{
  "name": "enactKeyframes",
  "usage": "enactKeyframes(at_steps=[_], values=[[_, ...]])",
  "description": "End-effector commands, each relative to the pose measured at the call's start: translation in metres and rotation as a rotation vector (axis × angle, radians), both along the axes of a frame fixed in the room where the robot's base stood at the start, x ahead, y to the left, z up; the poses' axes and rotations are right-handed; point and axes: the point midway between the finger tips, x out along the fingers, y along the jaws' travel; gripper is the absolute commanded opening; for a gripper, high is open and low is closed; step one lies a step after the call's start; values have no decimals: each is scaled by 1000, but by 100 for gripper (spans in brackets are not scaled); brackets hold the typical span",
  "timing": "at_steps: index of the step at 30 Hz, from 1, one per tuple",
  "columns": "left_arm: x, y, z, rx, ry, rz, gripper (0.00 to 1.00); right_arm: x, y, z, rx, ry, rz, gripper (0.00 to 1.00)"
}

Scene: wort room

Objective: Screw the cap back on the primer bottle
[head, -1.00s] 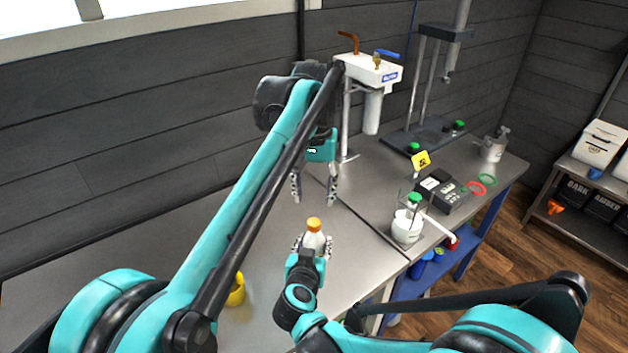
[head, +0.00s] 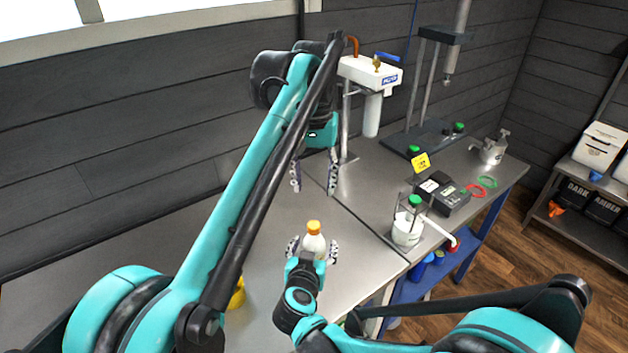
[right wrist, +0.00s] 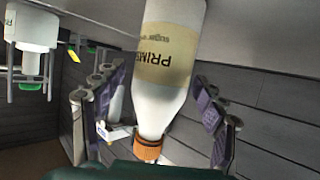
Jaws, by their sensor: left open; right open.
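The primer bottle (head: 313,243) stands upright on the steel bench, white with an orange cap (head: 313,226) seated on its top. In the right wrist view the bottle (right wrist: 168,65) appears upside down, with its label and its orange cap (right wrist: 148,150) showing. My right gripper (head: 313,248) is open, with its fingers apart on either side of the bottle; gaps show between fingers and bottle in the right wrist view. My left gripper (head: 314,188) is open and empty, pointing down above and behind the bottle. I cannot tell how tight the cap is.
A white filter unit (head: 371,75) stands at the back. A yellow item (head: 237,294) is partly hidden by my left arm. The bench left of the bottle is mostly clear.

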Motion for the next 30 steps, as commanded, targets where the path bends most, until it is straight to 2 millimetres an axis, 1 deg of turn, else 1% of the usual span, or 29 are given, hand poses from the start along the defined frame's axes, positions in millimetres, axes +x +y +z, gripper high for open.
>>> enactKeyframes(at_steps=[2, 5, 8, 15, 18, 21, 24, 30], values=[[0, 0, 0, 0, 0, 0, 49, -2, 1, 1, -1, 0, 1, 71], [0, 0, 0, 0, 0, 0, 49, -11, 3, 4, 0, 0, 2, 71], [0, 0, 0, 0, 0, 0, 49, -27, 5, 11, 0, 0, 4, 71], [0, 0, 0, 0, 0, 0, 49, -75, 13, 31, -1, 0, 6, 71], [0, 0, 0, 0, 0, 0, 49, -90, 15, 37, 1, 1, 4, 71], [0, 0, 0, 0, 0, 0, 49, -101, 17, 42, -1, 1, 3, 71], [0, 0, 0, 0, 0, 0, 49, -108, 17, 45, 1, 0, 2, 71], [0, 0, 0, 0, 0, 0, 49, -110, 17, 46, 0, 0, -1, 71]])
